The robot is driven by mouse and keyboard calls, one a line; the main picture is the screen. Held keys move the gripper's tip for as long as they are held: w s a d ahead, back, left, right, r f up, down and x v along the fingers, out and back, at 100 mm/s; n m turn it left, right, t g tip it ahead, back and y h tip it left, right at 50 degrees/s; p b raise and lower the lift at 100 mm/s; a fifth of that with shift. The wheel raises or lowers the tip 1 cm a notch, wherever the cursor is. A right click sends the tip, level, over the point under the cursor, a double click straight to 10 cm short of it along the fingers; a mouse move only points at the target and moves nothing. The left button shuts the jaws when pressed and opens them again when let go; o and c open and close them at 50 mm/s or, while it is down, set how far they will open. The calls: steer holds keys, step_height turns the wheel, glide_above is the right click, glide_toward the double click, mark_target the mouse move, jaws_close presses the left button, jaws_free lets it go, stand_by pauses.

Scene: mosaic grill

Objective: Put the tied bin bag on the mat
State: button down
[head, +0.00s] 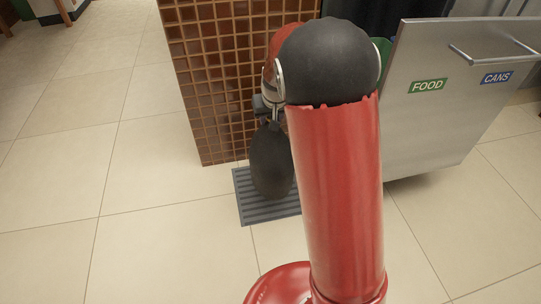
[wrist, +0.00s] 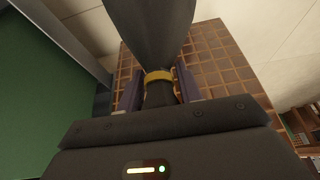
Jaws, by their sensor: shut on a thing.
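The tied bin bag (head: 271,162) is dark grey and hangs upright from my gripper in the head view. Its lower end is over the grey ribbed mat (head: 243,199) on the floor; I cannot tell whether it touches the mat. My arm hides the mat's right part. My gripper (wrist: 159,92) is shut on the bag's neck, just by a yellow tie (wrist: 158,76) in the wrist view. The bag's body (wrist: 152,28) spreads away beyond the fingers. In the head view the fingers are mostly hidden behind my arm.
A brown tiled pillar (head: 215,80) stands right behind the mat. A pulled-out steel bin front (head: 435,115) with FOOD and CANS labels is to the right. The tiled floor (head: 140,190) at left is clear.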

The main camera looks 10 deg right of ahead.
step_height(320, 180, down, 13)
steer(key=b, duration=0.2)
steer(key=shift+b, duration=0.4)
steer(key=c, duration=0.9)
jaws_free()
steer(key=shift+f, duration=0.15)
steer(key=shift+c, duration=0.2)
